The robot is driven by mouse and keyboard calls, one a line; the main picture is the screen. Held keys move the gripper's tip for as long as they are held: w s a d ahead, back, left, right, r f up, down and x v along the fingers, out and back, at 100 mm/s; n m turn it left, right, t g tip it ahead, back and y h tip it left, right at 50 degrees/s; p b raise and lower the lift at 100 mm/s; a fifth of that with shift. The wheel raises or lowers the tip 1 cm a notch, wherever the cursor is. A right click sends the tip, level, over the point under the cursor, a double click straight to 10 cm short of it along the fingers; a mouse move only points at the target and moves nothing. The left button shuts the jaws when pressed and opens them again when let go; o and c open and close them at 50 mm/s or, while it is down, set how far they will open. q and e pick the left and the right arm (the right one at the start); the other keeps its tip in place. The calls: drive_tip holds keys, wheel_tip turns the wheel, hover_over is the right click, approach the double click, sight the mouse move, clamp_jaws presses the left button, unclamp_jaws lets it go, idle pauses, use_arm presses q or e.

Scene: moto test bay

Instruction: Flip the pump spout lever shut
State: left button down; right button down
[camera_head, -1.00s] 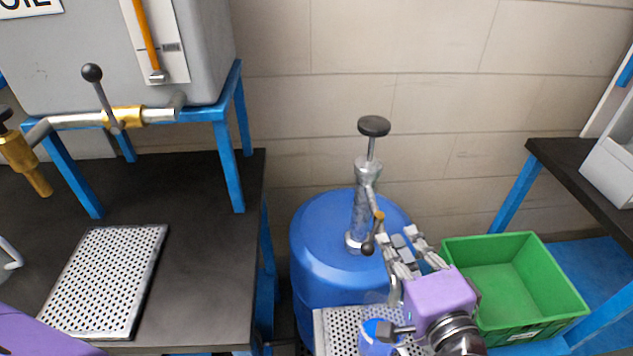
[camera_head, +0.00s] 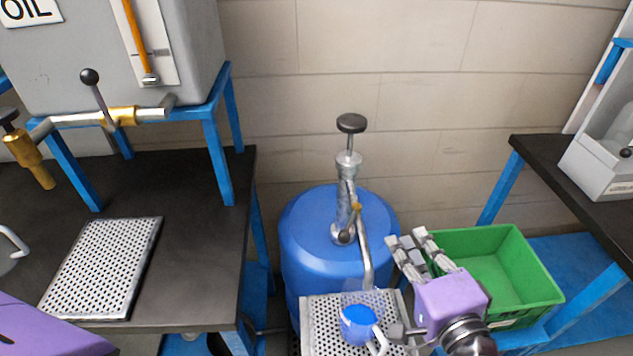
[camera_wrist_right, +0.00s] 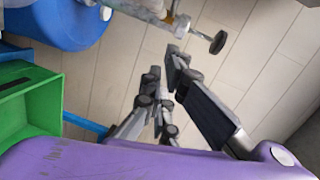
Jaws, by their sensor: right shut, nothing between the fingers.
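The silver pump (camera_head: 347,190) stands upright on a blue drum, with a black knob (camera_head: 351,123) on top. Its bent spout (camera_head: 364,255) slants down toward a tray. A small brass joint (camera_head: 356,208) sits on the spout, and a lever with a dark ball end (camera_head: 343,237) hangs down from it, close to the pump body. My right gripper (camera_head: 405,239) is shut and empty, to the right of the spout and apart from it. In the right wrist view, its fingers (camera_wrist_right: 167,68) are below the pump's brass part (camera_wrist_right: 168,18).
A clear jug with blue contents (camera_head: 358,325) stands on a perforated tray (camera_head: 318,318) below the spout. A green crate (camera_head: 515,270) is to the right of my right gripper. A dark bench (camera_head: 200,240) with an oil tank (camera_head: 70,70) is on the left.

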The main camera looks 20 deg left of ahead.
use_arm(q)
drive_tip(key=shift+a+f+b, duration=0.3)
drive_tip(key=shift+a+f, duration=0.1)
use_arm(e)
drive_tip(key=f+v, duration=0.1)
drive_tip(key=v, duration=0.6)
drive_tip(key=shift+w+d+r, duration=0.15)
drive_tip(key=shift+d+r, duration=0.15)
drive_tip(key=shift+r, duration=0.15)
